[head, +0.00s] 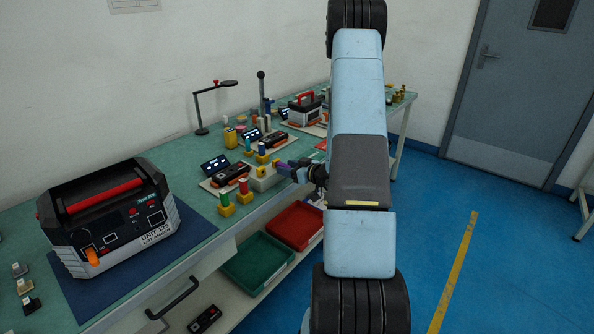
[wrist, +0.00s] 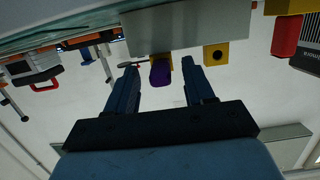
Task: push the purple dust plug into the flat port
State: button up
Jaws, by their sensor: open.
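The purple dust plug (wrist: 160,73) shows in the wrist view between the two spread fingers of my gripper (wrist: 159,65), with a gap on each side. A yellow piece shows right behind it, at the edge of a grey block (wrist: 190,30). I cannot tell whether the plug is seated in anything. In the head view the purple plug (head: 285,168) is a small patch beside the pale block (head: 262,181), by my gripper (head: 295,169), which is partly hidden by my arm. I cannot pick out the flat port in either view.
On the green bench are red (head: 244,186) and green (head: 223,197) plugs in yellow holders, a black unit (head: 112,215) on a blue mat, and a lamp (head: 205,105). Red and green trays (head: 258,262) lie below.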

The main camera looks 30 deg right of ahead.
jog(key=shift+w+a, duration=0.1)
jog(key=shift+w, duration=0.25)
grip_shut()
dwell(0.7)
